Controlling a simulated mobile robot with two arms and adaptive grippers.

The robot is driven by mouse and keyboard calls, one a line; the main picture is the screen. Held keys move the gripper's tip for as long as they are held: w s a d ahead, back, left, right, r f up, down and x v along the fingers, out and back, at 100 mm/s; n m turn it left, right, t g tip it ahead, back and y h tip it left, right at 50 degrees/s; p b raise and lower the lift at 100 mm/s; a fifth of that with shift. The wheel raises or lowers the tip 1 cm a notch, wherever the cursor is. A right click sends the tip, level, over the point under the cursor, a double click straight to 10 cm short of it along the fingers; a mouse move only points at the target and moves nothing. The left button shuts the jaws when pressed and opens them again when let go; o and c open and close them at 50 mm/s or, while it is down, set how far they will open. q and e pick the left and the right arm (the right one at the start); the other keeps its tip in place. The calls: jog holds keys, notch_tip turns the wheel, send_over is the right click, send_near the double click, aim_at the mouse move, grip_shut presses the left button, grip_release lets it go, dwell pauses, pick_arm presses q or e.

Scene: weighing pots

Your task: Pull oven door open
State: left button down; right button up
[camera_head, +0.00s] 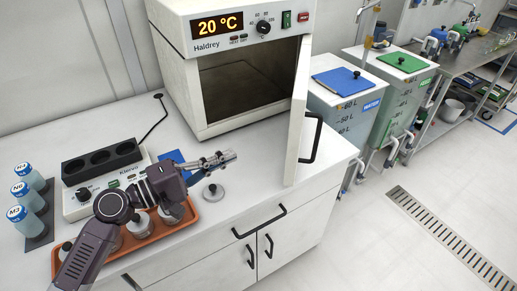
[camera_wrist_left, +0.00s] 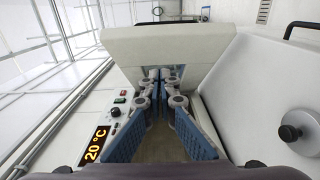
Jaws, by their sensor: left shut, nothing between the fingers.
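The white oven (camera_head: 190,80) stands on the counter with its dark chamber (camera_head: 245,80) exposed. Its door (camera_head: 298,110) is swung wide open, hinged on the right and standing out toward the front. The black door handle (camera_head: 317,138) is on the door's far side from my gripper. My left gripper (camera_head: 232,155) is shut and empty, in front of the oven and left of the door, apart from it. In the left wrist view the shut fingers (camera_wrist_left: 160,75) point at a white panel (camera_wrist_left: 165,45), which looks like the door. My right gripper is not in view.
An orange tray (camera_head: 150,238) lies below my left arm. A grey round lidded item (camera_head: 213,192) sits on the counter near the gripper. A heater block (camera_head: 100,165) and blue-capped bottles (camera_head: 25,190) stand left. Blue and green-lidded tanks (camera_head: 345,85) stand right of the counter.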

pick_arm(q)
jog(key=s+d+p+x, duration=0.2)
jog(key=p+x, duration=0.3)
jog(key=x, duration=0.7)
jog(key=shift+d+f, duration=0.1)
jog(key=shift+s+d, duration=0.1)
